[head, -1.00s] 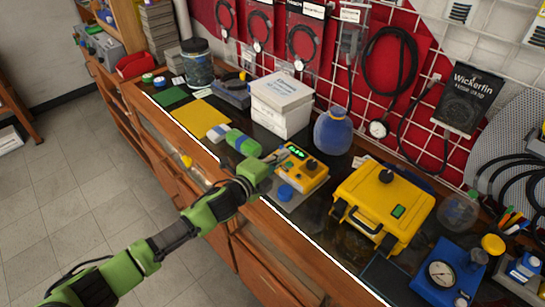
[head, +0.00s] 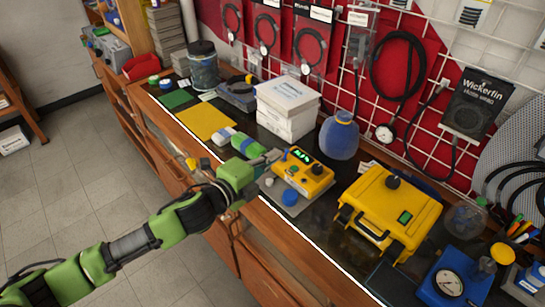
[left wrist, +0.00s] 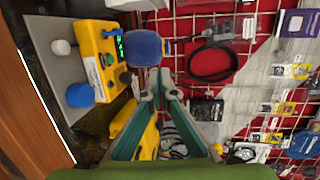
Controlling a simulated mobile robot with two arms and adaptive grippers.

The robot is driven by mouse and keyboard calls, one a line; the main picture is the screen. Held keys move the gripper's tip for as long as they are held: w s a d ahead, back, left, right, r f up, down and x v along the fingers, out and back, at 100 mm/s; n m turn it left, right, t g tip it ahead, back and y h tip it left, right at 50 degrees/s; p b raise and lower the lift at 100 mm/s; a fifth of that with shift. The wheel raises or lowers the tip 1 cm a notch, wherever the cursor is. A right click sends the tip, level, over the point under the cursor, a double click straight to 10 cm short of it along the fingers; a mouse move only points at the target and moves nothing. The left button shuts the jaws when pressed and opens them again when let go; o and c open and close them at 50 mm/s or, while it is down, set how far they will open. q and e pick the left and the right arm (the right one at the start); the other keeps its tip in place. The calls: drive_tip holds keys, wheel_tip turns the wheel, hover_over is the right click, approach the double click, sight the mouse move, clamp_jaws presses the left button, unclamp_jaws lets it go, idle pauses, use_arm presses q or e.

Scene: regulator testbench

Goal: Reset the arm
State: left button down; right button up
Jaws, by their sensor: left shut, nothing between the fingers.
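My left arm is green and black and reaches in from the left over the bench edge. Its gripper (head: 273,157) is shut and empty, in the air just left of the yellow regulator box (head: 306,176) with a green lit display. In the left wrist view the two teal fingers (left wrist: 160,88) come together at their tips. That view also shows the yellow box (left wrist: 100,60) at upper left, on a grey plate (left wrist: 50,22) with a blue knob (left wrist: 79,95) and a white knob (left wrist: 61,47). My right gripper is not in view.
A white box stack (head: 287,108), a blue round vessel (head: 339,137) and a yellow case (head: 390,212) stand on the bench. A blue gauge unit (head: 447,280) is at the front right. Hoses hang on the wall grid behind.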

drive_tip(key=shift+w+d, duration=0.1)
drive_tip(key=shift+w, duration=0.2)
